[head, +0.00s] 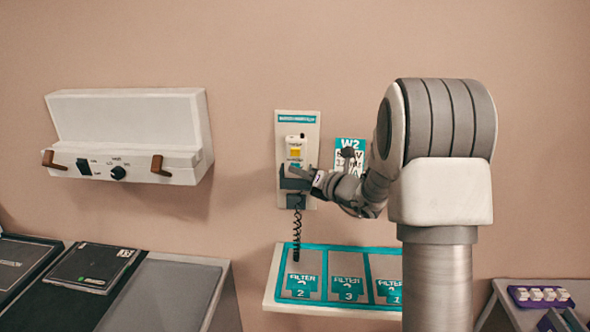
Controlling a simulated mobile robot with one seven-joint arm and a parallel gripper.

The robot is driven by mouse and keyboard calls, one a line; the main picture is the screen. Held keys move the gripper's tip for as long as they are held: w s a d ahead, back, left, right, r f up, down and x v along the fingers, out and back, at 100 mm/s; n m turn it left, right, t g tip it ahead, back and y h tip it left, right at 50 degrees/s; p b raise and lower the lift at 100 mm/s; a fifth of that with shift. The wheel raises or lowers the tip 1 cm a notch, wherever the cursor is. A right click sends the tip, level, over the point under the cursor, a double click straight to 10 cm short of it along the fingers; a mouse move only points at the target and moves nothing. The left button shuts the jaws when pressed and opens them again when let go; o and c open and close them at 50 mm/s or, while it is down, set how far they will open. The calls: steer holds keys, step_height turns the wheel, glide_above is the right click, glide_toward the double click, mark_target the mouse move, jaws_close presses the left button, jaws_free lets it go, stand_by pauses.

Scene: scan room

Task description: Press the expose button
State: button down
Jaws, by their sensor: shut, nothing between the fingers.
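A pale wall panel (284,140) with a teal header holds a hand switch (293,139) with a yellow button (295,152). A coiled black cord (297,228) hangs below it. Which part is the expose button cannot be read at this size. My gripper (293,174) is shut and empty, in front of the panel just below the yellow button. It covers the lower part of the hand switch. I cannot tell whether its fingertips touch the switch.
A white wall box (130,135) with brown handles hangs at left. A small shelf (320,305) below the panel holds filter plates 2, 3 and 1. A poster marked W2 (349,148) is beside the panel. Dark flat plates (93,265) lie at lower left; a purple block (541,297) sits lower right.

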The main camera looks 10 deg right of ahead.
steer(key=shift+s+a, duration=0.25)
steer(key=shift+s, duration=0.6)
steer(key=s, duration=0.1)
steer(key=s+a+b, duration=0.1)
steer(key=s, duration=0.2)
steer(key=shift+s+a+b, duration=0.25)
steer(key=shift+s+b, duration=0.1)
steer(key=shift+b, duration=0.05)
stand_by(0.9)
